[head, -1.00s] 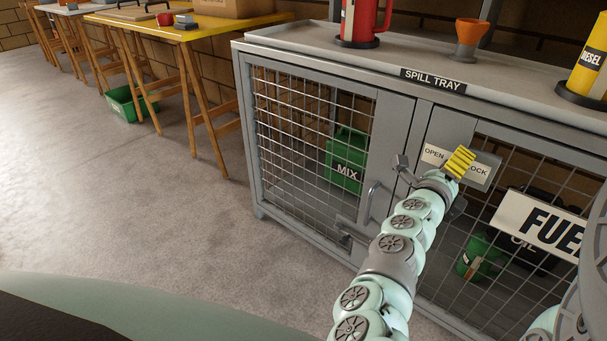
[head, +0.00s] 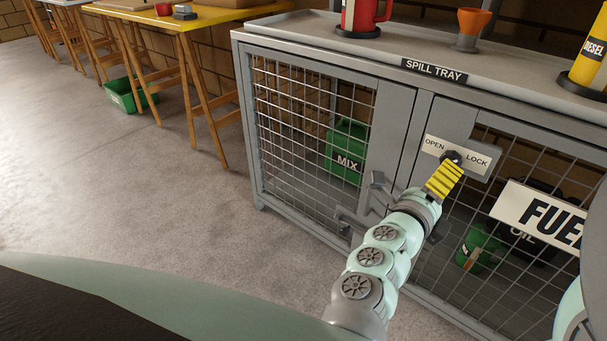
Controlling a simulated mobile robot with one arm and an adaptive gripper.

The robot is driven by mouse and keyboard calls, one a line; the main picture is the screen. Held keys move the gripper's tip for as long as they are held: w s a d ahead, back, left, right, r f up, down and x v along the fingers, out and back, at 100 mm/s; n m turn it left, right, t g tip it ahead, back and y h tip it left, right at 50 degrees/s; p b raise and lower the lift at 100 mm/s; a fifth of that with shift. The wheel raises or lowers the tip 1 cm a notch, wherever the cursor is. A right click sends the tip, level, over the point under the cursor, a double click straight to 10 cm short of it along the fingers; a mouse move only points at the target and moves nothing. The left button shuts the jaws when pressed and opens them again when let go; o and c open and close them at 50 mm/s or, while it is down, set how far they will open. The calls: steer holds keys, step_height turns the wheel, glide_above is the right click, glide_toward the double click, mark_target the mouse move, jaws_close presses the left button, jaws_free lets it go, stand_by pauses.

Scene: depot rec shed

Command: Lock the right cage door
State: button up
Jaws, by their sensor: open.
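The right cage door (head: 466,116) of the grey cabinet has a white plate (head: 436,146) reading OPEN at left and LOCK at right. A dark knob (head: 453,157) sits on the plate, between the two words. A yellow, dark-striped piece (head: 444,180) lies in front of the door, between the knob and my wrist. I cannot tell whether it is the latch's lever or part of my gripper. My gripper (head: 408,212) is open in front of the door, below and left of the plate. My wrist hides the area below the plate.
The left mesh door (head: 312,125) has a pull handle near its right edge. Behind the mesh stand a green MIX can (head: 346,150) and a green container (head: 480,248). A red can, an orange funnel and a yellow DIESEL can stand on top.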

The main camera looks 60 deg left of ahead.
steer(key=shift+v, duration=1.3)
